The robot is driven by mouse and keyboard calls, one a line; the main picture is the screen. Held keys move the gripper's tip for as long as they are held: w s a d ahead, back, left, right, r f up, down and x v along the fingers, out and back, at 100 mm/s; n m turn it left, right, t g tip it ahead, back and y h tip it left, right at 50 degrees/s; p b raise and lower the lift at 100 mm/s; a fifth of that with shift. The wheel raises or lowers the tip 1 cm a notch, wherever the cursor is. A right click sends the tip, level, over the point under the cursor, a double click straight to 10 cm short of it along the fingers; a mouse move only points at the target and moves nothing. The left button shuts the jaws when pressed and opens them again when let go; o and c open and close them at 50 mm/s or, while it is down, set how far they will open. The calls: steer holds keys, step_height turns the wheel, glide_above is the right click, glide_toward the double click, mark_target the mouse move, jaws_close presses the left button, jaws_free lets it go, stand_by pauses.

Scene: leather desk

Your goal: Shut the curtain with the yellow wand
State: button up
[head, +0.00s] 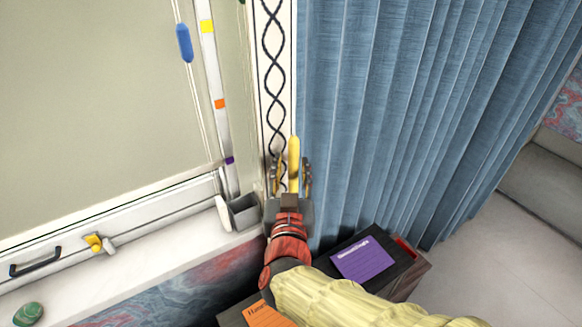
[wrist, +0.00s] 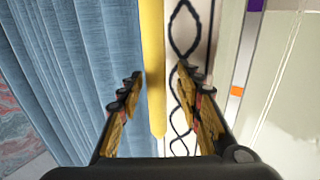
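The yellow wand (head: 293,158) hangs upright at the left edge of the blue curtain (head: 390,110). The curtain is gathered in folds to the right of the window, and the glass is uncovered.
The window (head: 90,100) has a blue cord weight (head: 184,43) and a strip with coloured marks. A grey box (head: 243,211) stands on the sill close left of my gripper. A dark box with a purple card (head: 363,259) lies below. A green stone (head: 28,314) is at far left.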

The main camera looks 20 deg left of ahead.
steer(key=shift+s, duration=0.15)
steer(key=v, duration=1.1)
steer(key=shift+s+d, duration=0.2)
steer(key=shift+s, duration=0.15)
